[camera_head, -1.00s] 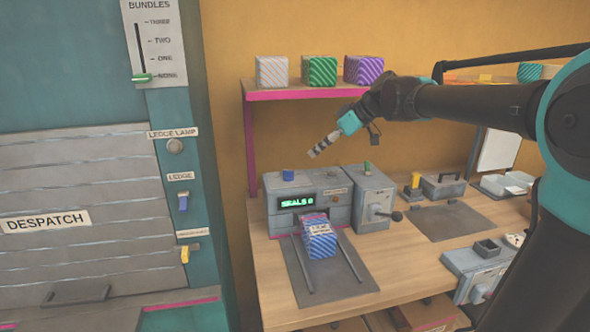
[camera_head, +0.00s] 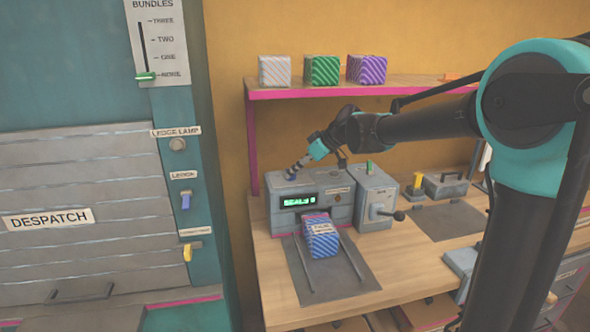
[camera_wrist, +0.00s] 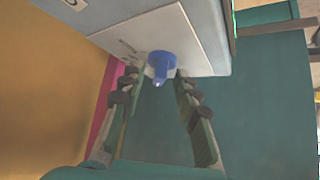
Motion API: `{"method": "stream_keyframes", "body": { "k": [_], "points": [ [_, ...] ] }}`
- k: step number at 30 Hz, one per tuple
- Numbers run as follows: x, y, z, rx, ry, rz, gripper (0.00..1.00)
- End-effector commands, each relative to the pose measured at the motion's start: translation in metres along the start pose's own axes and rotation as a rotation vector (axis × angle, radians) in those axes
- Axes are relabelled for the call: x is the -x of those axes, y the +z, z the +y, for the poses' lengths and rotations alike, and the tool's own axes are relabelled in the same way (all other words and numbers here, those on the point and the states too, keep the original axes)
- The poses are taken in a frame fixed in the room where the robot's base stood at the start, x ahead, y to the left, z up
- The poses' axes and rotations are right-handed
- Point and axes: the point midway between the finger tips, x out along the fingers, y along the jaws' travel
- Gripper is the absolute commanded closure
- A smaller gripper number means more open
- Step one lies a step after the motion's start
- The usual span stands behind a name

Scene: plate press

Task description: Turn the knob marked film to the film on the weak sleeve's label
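A blue knob (camera_head: 289,175) sits on top of the grey sealing machine (camera_head: 340,211), whose green display seems to read "SEALS 0". The wrist view shows the blue knob (camera_wrist: 161,66) on a pale plate with small print I cannot read, so I cannot tell if it is marked film. My gripper (camera_head: 297,169) is at the knob in the head view. In the wrist view its two fingers are apart, with the knob between or just beyond the tips; contact is unclear. A blue-and-purple striped sleeve (camera_head: 321,242) with an unreadable label lies before the machine.
A grey box with a side lever (camera_head: 377,203) adjoins the machine. White (camera_head: 275,70), green (camera_head: 322,70) and purple (camera_head: 366,69) striped blocks stand on the shelf (camera_head: 300,93) above. A despatch shutter (camera_head: 60,245) is at left.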

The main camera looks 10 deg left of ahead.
Motion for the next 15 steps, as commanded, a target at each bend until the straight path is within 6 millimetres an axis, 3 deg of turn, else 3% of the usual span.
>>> {"method": "stream_keyframes", "body": {
  "k": [3, 10, 15],
  "points": [
    [0.0002, -0.0001, 0.0, 0.0, 0.0, 0.0, 0.69],
    [0.0004, -0.0001, 0.0001, 0.0, 0.0, 0.0, 0.98],
    [0.0004, -0.0002, 0.0, 0.0, 0.0, 0.0, 1.0]
  ]
}}
